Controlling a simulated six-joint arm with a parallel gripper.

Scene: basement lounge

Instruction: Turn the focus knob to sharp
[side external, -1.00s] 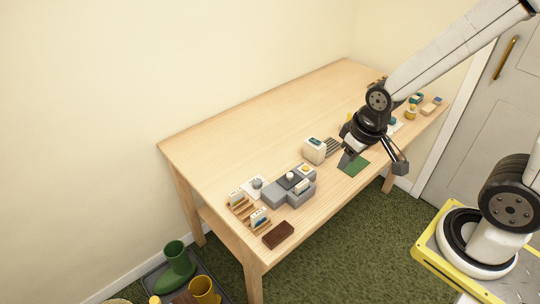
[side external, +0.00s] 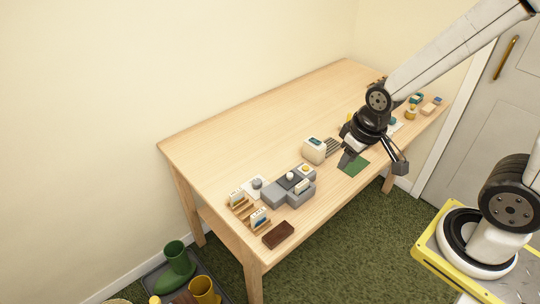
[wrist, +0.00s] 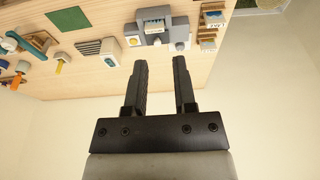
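A grey device (side external: 291,194) with a pale round knob (side external: 290,176) on top stands near the front edge of the table. Beside it, a grey round knob (side external: 257,183) sits on a white plate. I cannot tell from labels which knob is for focus. My gripper (side external: 346,162) is over the table by the green mat, to the right of the device and apart from it. Its two fingers (wrist: 162,62) are spread and empty.
A cream box (side external: 313,150) stands between the device and my gripper. A green mat (side external: 354,165) lies beneath my gripper. Wooden card holders (side external: 239,203) and a dark brown block (side external: 278,235) are at the near left end. The back left of the table is clear.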

